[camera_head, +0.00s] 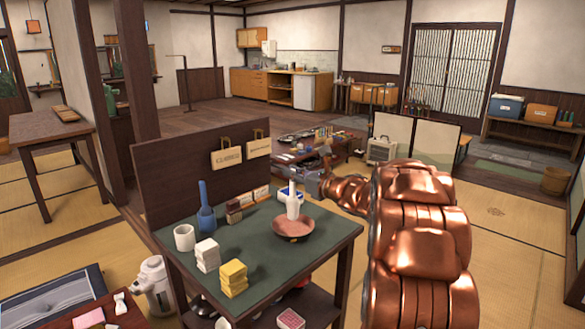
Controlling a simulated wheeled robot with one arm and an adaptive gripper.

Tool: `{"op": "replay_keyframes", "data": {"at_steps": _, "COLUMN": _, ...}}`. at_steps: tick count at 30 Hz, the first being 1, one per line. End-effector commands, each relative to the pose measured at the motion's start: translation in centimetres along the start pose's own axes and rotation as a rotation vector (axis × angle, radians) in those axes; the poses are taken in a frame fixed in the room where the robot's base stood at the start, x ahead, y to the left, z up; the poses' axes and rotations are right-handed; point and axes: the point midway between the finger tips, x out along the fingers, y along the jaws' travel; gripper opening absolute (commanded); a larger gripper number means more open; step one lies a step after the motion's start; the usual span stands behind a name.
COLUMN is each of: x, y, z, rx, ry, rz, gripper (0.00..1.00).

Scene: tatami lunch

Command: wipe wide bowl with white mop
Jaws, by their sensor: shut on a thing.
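The wide bowl (294,232), reddish brown and shallow, stands on the green top of a small dark table (264,262), near its right side. The white mop (293,203) is upright over the bowl, its broad lower end inside the rim. Whether it touches the bowl's bottom cannot be told. My gripper (300,186), small and grey at the end of my copper arm, reaches in from the right at the mop's upper part and is shut on it. The fingertips are too small to make out clearly.
On the same table stand a blue mop (206,213), a white cup (184,238), a white stack (207,254), a yellow stack (233,277) and a dark brush (234,212). A wooden back panel (180,183) rises behind them. The table's front right top is clear.

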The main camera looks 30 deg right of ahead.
Motion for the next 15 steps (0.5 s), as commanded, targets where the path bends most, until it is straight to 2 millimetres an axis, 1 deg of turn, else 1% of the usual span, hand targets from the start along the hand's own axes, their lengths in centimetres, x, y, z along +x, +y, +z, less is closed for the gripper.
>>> {"op": "replay_keyframes", "data": {"at_steps": 1, "x": 0.0, "y": 0.0, "z": -0.8, "rx": -0.003, "ry": -0.001, "rz": -0.001, "gripper": 0.00}}
{"op": "replay_keyframes", "data": {"at_steps": 15, "x": -0.1, "y": 0.0, "z": -3.3, "rx": -0.002, "ry": 0.000, "rz": -0.001, "gripper": 0.00}}
